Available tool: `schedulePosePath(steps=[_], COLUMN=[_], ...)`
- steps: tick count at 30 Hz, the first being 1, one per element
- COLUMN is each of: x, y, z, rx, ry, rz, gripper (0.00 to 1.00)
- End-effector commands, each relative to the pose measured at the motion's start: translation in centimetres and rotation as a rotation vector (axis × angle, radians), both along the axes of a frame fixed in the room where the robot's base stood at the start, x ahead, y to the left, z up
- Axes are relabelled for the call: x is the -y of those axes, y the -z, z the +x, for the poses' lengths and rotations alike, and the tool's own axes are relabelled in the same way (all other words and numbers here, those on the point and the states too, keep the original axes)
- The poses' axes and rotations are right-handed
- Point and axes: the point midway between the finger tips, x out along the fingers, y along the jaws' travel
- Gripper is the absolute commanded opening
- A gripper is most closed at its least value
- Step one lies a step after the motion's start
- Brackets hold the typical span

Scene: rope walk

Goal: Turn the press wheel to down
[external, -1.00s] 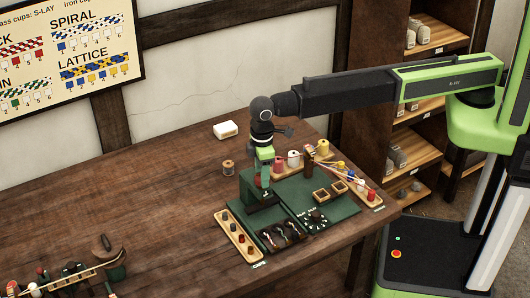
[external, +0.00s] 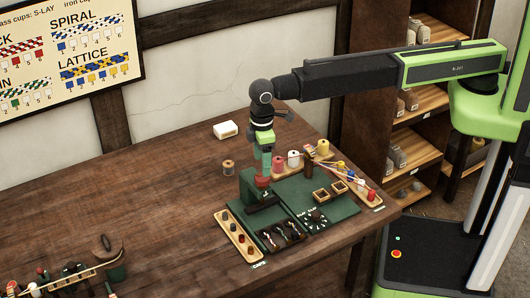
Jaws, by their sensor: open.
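The green press (external: 252,190) stands upright at the back left of the green work board (external: 325,208). A small red part, which looks like its wheel (external: 262,182), shows on top of the press. Which way the wheel is turned is too small to tell. My gripper (external: 264,172) points straight down just above the red part, with its jaws open. Whether the jaws touch the red part or are just apart from it I cannot tell.
Thread spools (external: 293,159) stand behind the board, close to my gripper's right. A wooden cap tray (external: 237,235) lies at the left. A white block (external: 226,130) and a lone spool (external: 228,167) sit farther back. The table's left middle is clear.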

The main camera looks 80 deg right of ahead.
Motion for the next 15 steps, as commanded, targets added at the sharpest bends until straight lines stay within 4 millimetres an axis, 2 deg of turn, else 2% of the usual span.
schedulePosePath(steps=[1, 3, 12, 15], x=[0.0, 0.0, 0.0, 0.0], y=[-2.5, -4.1, -10.7, -11.8], z=[0.0, 0.0, 0.0, 0.0], rx=[0.000, 0.000, -0.001, -0.001], ry=[0.000, 0.000, 0.000, 0.000], rz=[0.000, 0.000, -0.001, -0.001], gripper=[0.67, 0.67, 0.67, 0.67])
